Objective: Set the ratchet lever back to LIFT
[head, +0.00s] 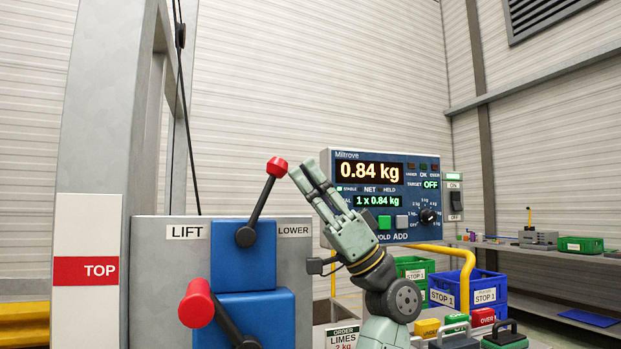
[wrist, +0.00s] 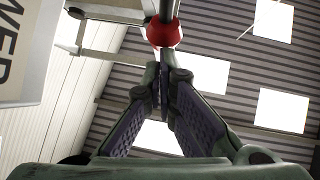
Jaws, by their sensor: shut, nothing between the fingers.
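The ratchet lever (head: 262,205) is a black rod with a red knob (head: 277,167), on a blue block (head: 243,256) between the LIFT label (head: 187,232) and the LOWER label (head: 294,230). It tilts up and right, toward LOWER. My gripper (head: 302,172) is right of the red knob, fingers pointing up and left, with the tips close to it. In the wrist view my fingers (wrist: 164,72) meet just below the red knob (wrist: 164,33); I cannot tell whether they touch it. The fingers are shut and hold nothing.
A second lever with a red handle (head: 196,303) sticks out below the blue block. A scale display (head: 387,197) reading 0.84 kg stands behind my arm. Green (head: 416,268) and blue crates (head: 484,290) and a yellow rail (head: 466,275) are at the right. Open space lies above the knob.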

